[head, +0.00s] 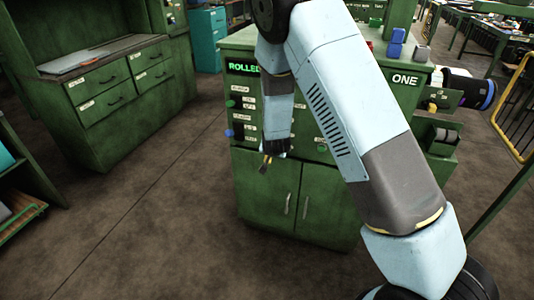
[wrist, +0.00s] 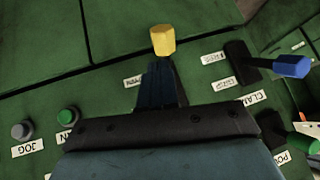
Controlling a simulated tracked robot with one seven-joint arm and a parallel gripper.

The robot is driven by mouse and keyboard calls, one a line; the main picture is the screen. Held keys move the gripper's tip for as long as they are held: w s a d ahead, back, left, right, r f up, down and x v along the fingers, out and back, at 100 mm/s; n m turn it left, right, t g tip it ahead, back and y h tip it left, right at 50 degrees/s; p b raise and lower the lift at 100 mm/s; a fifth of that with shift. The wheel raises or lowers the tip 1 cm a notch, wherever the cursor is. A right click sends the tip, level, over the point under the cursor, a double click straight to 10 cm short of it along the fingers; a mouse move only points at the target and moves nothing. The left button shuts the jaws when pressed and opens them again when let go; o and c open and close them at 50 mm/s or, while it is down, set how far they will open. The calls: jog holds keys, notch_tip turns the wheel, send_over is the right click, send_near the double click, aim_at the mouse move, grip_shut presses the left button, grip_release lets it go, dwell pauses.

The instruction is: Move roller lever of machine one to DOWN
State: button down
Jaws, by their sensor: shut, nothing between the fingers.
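Machine one is the green cabinet (head: 270,185) with a "ONE" sign and a lit, partly covered "ROLLE…" sign (head: 243,68) in the head view. In the wrist view a lever with a yellow knob (wrist: 162,40) stands just beyond my fingertips; its shaft and name label are hidden behind my gripper, so I cannot read which lever it is. A small label (wrist: 133,81) beside it is partly covered. My gripper (wrist: 157,66) is shut and empty, close to the yellow knob; contact cannot be told. In the head view my gripper (head: 264,164) hangs before the machine's front panel.
A blue-knobbed lever (wrist: 290,66) labelled "CLA…" and a green-knobbed one (wrist: 303,143) labelled "PO…" stick out at the right of the wrist view. A grey JOG button (wrist: 22,131) and a green button (wrist: 68,116) sit left. Floor left of the machine is clear.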

jog(key=s+d+r, duration=0.2)
jog(key=s+r, duration=0.4)
jog(key=s, duration=0.5)
jog(key=shift+s, duration=0.15)
jog(key=shift+d, duration=0.15)
jog(key=s+d+r+g, duration=0.1)
jog(key=s+d+r, duration=0.25)
jog(key=r, duration=0.35)
jog(key=s+d+r+n+y, duration=0.1)
jog(key=s+d+r, duration=0.1)
jog(key=d+r, duration=0.45)
jog(key=s+d+r+g, duration=0.1)
jog(key=s+d+r, duration=0.15)
jog(key=r, duration=0.65)
jog(key=s+d+r, duration=0.3)
jog(key=s+d, duration=0.1)
jog(key=s, duration=0.2)
jog(key=s+d+r+h, duration=0.1)
jog(key=s+d+r, duration=0.2)
jog(key=s, duration=0.3)
jog(key=s+d+r+n+h, duration=0.1)
jog(key=s+d+r, duration=0.3)
jog(key=s, duration=0.3)
jog(key=shift+d+g, duration=0.3)
jog(key=shift+d, duration=0.15)
jog(key=shift+r, duration=0.1)
